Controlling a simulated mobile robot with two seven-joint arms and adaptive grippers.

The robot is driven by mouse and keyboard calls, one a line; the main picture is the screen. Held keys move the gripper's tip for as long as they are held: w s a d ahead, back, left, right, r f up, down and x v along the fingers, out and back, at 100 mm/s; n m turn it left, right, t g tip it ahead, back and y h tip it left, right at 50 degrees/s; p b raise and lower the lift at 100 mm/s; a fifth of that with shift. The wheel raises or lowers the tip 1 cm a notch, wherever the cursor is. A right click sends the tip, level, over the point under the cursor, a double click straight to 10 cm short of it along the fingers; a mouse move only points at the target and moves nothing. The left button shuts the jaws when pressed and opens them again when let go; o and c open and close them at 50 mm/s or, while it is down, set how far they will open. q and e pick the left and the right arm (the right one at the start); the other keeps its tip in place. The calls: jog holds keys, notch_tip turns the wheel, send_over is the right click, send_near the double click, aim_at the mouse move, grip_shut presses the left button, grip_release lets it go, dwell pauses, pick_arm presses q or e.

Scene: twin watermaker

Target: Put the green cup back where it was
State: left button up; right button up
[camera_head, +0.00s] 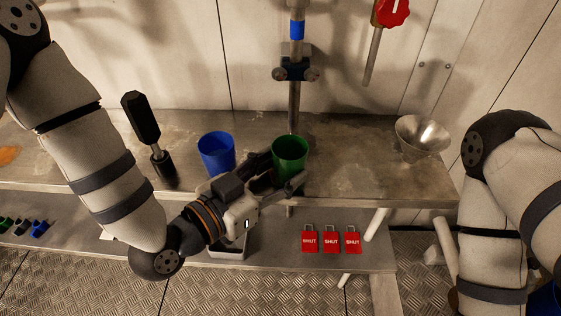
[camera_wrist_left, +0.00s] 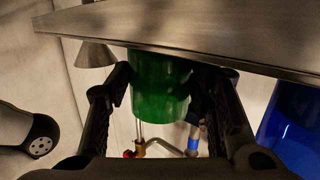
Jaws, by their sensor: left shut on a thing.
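The green cup (camera_head: 290,152) is upright near the front edge of the metal bench, to the right of the blue cup (camera_head: 217,153). My left gripper (camera_head: 280,177) reaches in from the front left and is shut on the green cup. In the left wrist view, which is upside down, the green cup (camera_wrist_left: 160,88) sits between the two dark fingers (camera_wrist_left: 163,108), with its base end by the bench. I cannot tell whether its base touches the bench. The blue cup also shows in the left wrist view (camera_wrist_left: 295,125). My right gripper is not in view.
A metal funnel (camera_head: 422,137) stands at the bench's right, and a black-handled tool (camera_head: 142,120) left of the blue cup. A vertical pipe (camera_head: 294,105) rises behind the green cup. Red SHUT tags (camera_head: 331,240) lie on the lower shelf (camera_head: 280,258). Bench (camera_head: 365,160) right of the green cup is clear.

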pick_arm(q)
jog(key=shift+s+r, duration=0.15)
jog(key=shift+s, duration=0.05)
jog(key=shift+w+f, duration=0.1)
jog(key=shift+f, duration=0.1)
jog(key=o, duration=1.3)
jog(key=shift+c, duration=0.2)
jog(key=shift+r, duration=0.1)
